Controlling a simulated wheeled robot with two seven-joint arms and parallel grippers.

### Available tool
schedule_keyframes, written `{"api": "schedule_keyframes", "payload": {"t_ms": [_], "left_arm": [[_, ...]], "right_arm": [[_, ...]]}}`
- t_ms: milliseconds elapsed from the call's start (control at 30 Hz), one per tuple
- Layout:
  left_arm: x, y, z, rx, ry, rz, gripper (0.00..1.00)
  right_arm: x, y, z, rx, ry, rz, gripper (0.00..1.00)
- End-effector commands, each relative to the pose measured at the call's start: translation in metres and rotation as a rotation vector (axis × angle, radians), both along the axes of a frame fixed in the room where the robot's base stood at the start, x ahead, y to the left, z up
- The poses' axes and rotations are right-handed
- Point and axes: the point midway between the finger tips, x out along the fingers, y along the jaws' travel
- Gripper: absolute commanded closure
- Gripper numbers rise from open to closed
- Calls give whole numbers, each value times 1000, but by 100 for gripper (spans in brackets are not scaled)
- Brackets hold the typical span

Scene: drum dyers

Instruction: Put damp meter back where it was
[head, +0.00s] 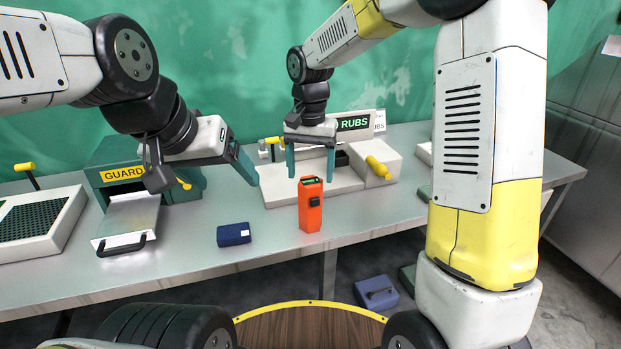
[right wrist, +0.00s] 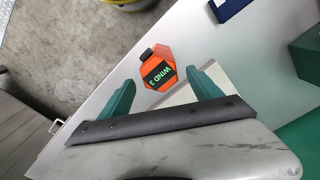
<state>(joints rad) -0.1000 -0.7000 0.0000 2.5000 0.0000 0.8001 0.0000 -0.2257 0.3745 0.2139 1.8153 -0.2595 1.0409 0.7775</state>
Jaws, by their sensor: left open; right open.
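An orange hand-held meter (head: 311,206) with a dark screen stands upright near the front edge of the steel table. I take it to be the damp meter; its lettering is hard to read. My right gripper (head: 311,176) points down, open and empty, just behind and above the meter's top. In the right wrist view the meter (right wrist: 157,68) shows near the gap between the open fingertips (right wrist: 160,83), and no grip on it is seen. My left gripper (head: 246,176) is open and empty, above the table to the left; one finger is mostly hidden.
A white RUBS station (head: 277,190) with a yellow knob stands behind the meter. A small dark blue block (head: 233,234) lies to its left. The teal GUARD box (head: 112,165) with its metal tray is further left. A blue case (head: 376,293) sits on the floor.

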Motion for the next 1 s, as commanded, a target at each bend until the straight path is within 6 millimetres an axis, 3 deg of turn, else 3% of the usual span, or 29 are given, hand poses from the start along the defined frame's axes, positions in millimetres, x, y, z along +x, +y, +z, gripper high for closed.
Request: {"api": "schedule_keyframes", "payload": {"t_ms": [100, 267, 467, 700, 1000], "left_arm": [[0, 0, 0, 0, 0, 0, 23], [0, 0, 0, 0, 0, 0, 23], [0, 0, 0, 0, 0, 0, 23], [0, 0, 0, 0, 0, 0, 23], [0, 0, 0, 0, 0, 0, 23]], "right_arm": [[0, 0, 20, 1, -2, 0, 26], [0, -1, 34, 2, -2, 0, 26], [-21, -27, 64, 25, -66, 32, 26], [-89, -88, 108, 82, -244, 124, 26], [-173, -134, 116, 120, -478, 220, 26]]}}
